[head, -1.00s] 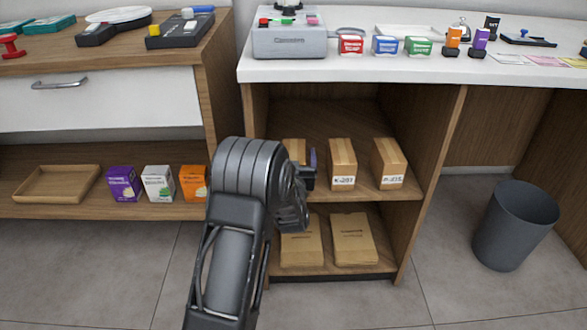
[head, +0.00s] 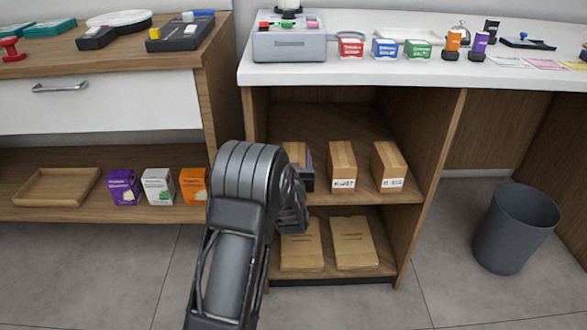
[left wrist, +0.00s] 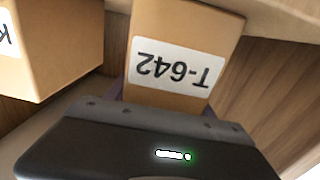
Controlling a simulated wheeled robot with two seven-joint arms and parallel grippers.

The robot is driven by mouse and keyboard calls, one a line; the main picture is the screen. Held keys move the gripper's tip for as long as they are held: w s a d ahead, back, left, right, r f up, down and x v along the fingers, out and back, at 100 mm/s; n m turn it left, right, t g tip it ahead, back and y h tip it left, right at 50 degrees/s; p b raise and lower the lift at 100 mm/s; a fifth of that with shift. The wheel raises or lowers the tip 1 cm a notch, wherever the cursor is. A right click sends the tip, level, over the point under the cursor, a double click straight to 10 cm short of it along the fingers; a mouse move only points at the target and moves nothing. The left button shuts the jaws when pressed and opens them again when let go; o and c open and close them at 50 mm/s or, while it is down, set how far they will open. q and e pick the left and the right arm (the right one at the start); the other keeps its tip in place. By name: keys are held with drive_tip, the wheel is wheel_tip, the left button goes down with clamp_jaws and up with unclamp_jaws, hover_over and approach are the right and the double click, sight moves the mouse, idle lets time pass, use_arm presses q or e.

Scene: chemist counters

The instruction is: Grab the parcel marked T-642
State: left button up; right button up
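The parcel marked T-642 is a brown box with a white label, upside down in the left wrist view (left wrist: 178,66). In the head view the parcel (head: 294,152) stands at the left of the upper shelf, its front mostly hidden by my arm. My left gripper (head: 309,160) is at the parcel, with purple fingers on both sides. In the left wrist view the gripper (left wrist: 165,105) shows no clear gap between fingers and box, and looks shut on it. The parcel still appears to be on the shelf. My right gripper is not in view.
Parcel K-207 (head: 342,163) stands just right of T-642, with another labelled parcel (head: 389,165) beyond it. Flat packets (head: 353,243) lie on the lower shelf (head: 330,275). The shelf's side panel (head: 432,150) bounds the right. A grey bin (head: 516,228) stands on the floor.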

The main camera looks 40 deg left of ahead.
use_arm(q)
drive_tip(key=c, duration=1.2)
drive_tip(key=shift+r, duration=0.1)
wheel_tip(320, 180, up, 10)
drive_tip(key=p, duration=0.4)
